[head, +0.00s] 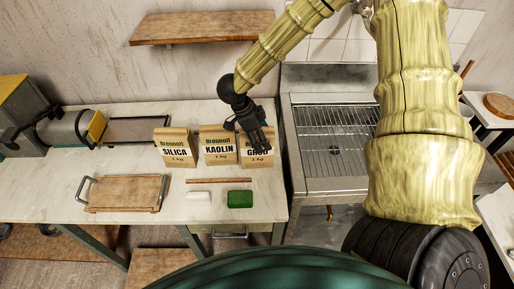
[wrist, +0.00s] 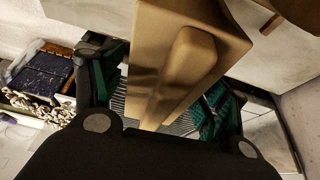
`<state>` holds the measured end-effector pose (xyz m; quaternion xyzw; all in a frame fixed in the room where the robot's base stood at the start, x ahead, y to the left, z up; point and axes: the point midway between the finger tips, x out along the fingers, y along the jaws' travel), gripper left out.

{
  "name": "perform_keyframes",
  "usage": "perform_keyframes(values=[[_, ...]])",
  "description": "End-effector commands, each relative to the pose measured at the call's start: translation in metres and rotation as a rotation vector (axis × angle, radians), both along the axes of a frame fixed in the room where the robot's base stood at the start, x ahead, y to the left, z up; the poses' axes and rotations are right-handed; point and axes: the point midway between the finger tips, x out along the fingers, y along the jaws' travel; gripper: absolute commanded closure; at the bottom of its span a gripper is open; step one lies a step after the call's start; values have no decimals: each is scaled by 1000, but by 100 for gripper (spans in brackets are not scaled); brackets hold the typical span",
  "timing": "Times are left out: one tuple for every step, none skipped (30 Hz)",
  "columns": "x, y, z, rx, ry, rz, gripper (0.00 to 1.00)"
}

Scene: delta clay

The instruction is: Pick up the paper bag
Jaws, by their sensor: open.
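Three brown paper bags stand upright in a row on the worktop in the head view: the SILICA bag (head: 175,162), the KAOLIN bag (head: 219,160) and the GROG bag (head: 258,161). My gripper (head: 253,138) is at the top of the GROG bag and hides part of its upper front. In the wrist view a brown bag (wrist: 170,45) lies between the two fingers of my gripper (wrist: 160,95), which are spread apart with teal pads on either side of it. I cannot tell whether either pad touches the bag.
The KAOLIN bag stands close left of the GROG bag. A sink with a wire rack (head: 335,135) lies just right. In front are a thin stick (head: 220,181), a green block (head: 240,199) and a white block (head: 199,198). A handled wooden board (head: 125,193) lies left. A shelf (head: 203,27) hangs above.

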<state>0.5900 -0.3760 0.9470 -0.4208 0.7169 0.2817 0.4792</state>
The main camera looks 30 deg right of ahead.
Motion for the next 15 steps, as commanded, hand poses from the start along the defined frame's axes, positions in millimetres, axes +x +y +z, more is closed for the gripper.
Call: perform_keyframes(values=[[0,0,0,0,0,0,26],[0,0,0,0,0,0,26],[0,0,0,0,0,0,26],[0,0,-1,-1,0,0,26],[0,0,-1,-1,0,0,26],[0,0,-1,-1,1,1,26],[0,0,-2,-1,1,1,26],[0,0,-2,-1,1,1,26],[0,0,-2,0,0,1,26],[0,0,-2,0,0,1,26],[0,0,-3,0,0,1,26],[0,0,-3,0,0,1,26],[0,0,-3,0,0,1,26],[0,0,-4,0,0,1,26],[0,0,-4,0,0,1,26]])
